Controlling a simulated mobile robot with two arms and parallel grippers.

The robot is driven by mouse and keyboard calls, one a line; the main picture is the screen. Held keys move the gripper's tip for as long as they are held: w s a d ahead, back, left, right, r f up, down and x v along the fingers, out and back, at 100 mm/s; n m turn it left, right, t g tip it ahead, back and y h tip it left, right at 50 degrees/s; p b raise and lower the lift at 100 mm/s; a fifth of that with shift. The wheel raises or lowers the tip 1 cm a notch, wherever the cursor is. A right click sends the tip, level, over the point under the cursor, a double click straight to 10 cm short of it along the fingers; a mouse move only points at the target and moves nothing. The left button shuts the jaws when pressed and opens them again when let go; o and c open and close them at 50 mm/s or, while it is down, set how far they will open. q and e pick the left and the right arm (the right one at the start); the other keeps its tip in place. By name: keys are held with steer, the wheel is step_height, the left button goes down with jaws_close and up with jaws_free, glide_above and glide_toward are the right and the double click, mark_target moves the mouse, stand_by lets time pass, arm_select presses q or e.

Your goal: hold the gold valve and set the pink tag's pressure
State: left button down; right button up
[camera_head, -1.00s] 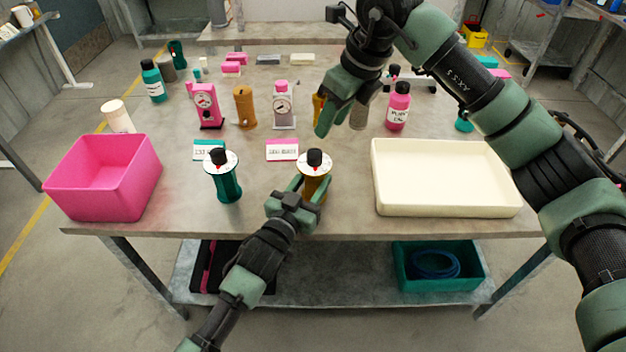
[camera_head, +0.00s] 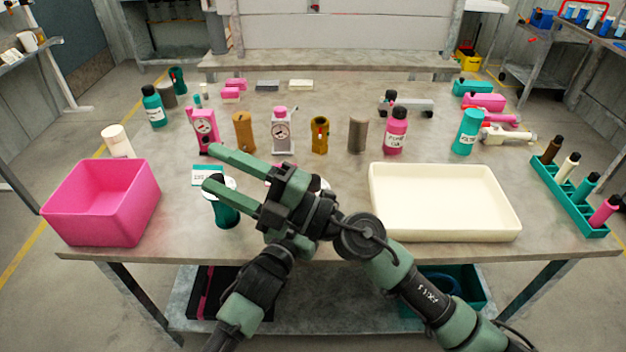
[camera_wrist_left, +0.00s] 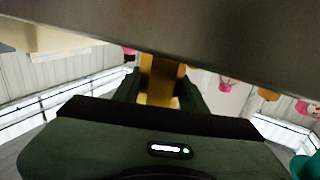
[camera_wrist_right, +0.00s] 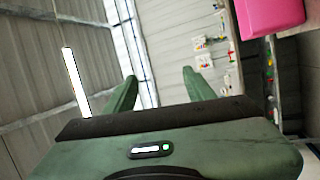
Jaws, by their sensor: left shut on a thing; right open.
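The gold valve (camera_wrist_left: 162,80) stands between the fingers of my left gripper (camera_wrist_left: 163,92), which is shut on it. In the head view my right arm covers most of the gold valve; only a sliver of its white dial (camera_head: 319,184) shows. The pink tag (camera_head: 283,166) is almost wholly covered, and its print cannot be read. My right gripper (camera_head: 212,167) is open and empty, pointing left above the table, in front of the teal valve (camera_head: 227,213). Its open fingers also show in the right wrist view (camera_wrist_right: 160,92).
A teal tag (camera_head: 205,176) lies behind the teal valve. A pink bin (camera_head: 100,215) is at left, a cream tray (camera_head: 440,228) at right. Behind stand a pink pump (camera_head: 203,130), a pale pump (camera_head: 283,135), a gold pump (camera_head: 320,135) and bottles. A teal rack (camera_head: 570,200) is far right.

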steer(key=w+d+f+m+t+h, duration=0.2)
steer(key=d+m+t+h, duration=0.3)
steer(key=m+t, duration=0.55)
steer(key=m+h, duration=1.2)
steer(key=m, duration=0.5)
glide_toward(315, 186)
steer(key=shift+y, duration=0.4)
steer(key=x, duration=1.1)
steer(key=shift+w+d+f, duration=0.1)
steer(key=shift+w+d, duration=0.05)
steer(key=shift+w, duration=0.25)
jaws_close()
